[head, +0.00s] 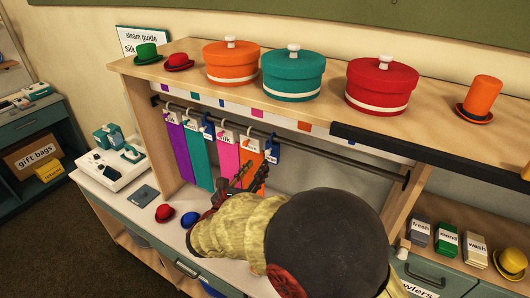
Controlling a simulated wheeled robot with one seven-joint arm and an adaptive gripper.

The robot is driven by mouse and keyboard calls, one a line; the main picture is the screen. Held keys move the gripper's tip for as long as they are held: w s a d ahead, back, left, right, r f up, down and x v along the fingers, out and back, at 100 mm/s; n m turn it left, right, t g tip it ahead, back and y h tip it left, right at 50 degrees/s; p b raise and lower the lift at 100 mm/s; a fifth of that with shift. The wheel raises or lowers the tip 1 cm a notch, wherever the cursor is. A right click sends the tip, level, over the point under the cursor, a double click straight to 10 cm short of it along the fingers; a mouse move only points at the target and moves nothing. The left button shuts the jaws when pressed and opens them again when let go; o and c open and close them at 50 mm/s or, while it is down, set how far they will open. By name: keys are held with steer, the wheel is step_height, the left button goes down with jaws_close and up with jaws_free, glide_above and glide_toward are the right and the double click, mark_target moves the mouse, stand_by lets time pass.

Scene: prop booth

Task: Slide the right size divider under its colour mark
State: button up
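Two blue size dividers hang on the rail (340,156): a left divider (207,129) between the teal and pink strips, and a right divider (273,152) just right of the orange strip. Their lettering is too small to read. Small colour marks line the shelf's front edge, including a purple mark (168,90), a pink mark (257,113) and an orange mark (304,126). My gripper (240,178) is below the rail, in front of the lower pink and orange strips. Its dark fingers are small and partly merge with the strips, so its opening and any contact are unclear.
Purple (176,145), teal (199,160), pink (229,165) and orange (251,160) strips hang closely together. The rail is bare on its right part. Lidded boxes and hats stand on the shelf above. Red (165,212) and blue (189,219) hats lie on the counter.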

mark_target(267, 154)
steer(key=x, duration=0.7)
steer(key=shift+s+d, duration=0.1)
steer(key=shift+r, duration=0.1)
steer(key=shift+c, duration=0.8)
jaws_close()
